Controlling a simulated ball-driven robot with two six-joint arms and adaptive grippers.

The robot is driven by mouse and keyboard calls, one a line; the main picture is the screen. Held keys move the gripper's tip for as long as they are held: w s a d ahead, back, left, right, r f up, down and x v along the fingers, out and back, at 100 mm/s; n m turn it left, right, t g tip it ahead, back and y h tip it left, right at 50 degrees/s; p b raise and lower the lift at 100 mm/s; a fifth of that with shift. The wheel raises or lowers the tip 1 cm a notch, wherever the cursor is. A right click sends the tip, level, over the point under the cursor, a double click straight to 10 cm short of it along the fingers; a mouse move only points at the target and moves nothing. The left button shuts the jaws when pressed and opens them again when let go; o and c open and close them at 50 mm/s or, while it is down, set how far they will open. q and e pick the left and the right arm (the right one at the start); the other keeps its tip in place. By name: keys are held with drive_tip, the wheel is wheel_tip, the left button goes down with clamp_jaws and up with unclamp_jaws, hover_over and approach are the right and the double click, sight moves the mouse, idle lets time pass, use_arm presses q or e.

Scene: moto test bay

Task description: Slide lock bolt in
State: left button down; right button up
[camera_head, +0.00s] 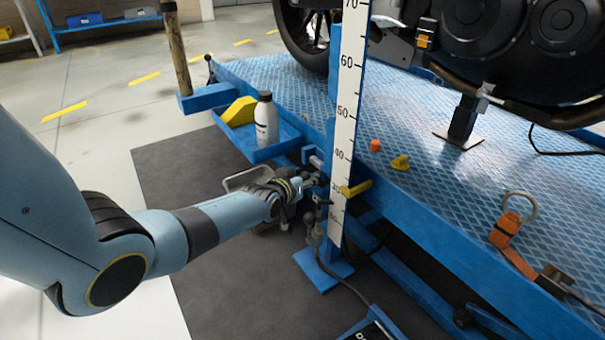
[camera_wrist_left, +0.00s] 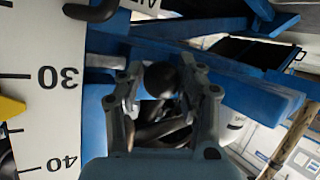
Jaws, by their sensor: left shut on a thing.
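My left gripper (camera_head: 308,182) reaches in from the left to the edge of the blue lift table, just left of the white scale post. In the left wrist view the gripper (camera_wrist_left: 160,95) has its two fingers on either side of a round black knob (camera_wrist_left: 161,77), which I take to be the lock bolt's handle, and it is shut on it. Most of the bolt is hidden by the gripper, so how far it sits in cannot be told. My right gripper is not in view.
The white scale post (camera_head: 346,90) with a yellow pointer (camera_head: 356,188) stands close to the gripper. A blue side tray (camera_head: 262,153) holds a bottle (camera_head: 266,118) and a yellow wedge (camera_head: 239,111). A motorcycle (camera_head: 520,45) stands on the lift table (camera_head: 420,190). A cable hangs below.

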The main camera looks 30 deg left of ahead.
use_arm(q)
drive_tip(key=shift+s+f, duration=0.2)
drive_tip(key=shift+f, duration=0.05)
drive_tip(key=c, duration=1.1)
unclamp_jaws()
drive_tip(key=shift+o, duration=1.1)
drive_tip(key=shift+w+r, duration=0.1)
drive_tip(key=shift+r, duration=0.05)
drive_tip(key=s+d, duration=0.1)
drive_tip(key=s, duration=1.2)
drive_tip(key=shift+d+r, duration=0.2)
drive_tip(key=shift+d, duration=0.1)
drive_tip(key=shift+s, duration=0.15)
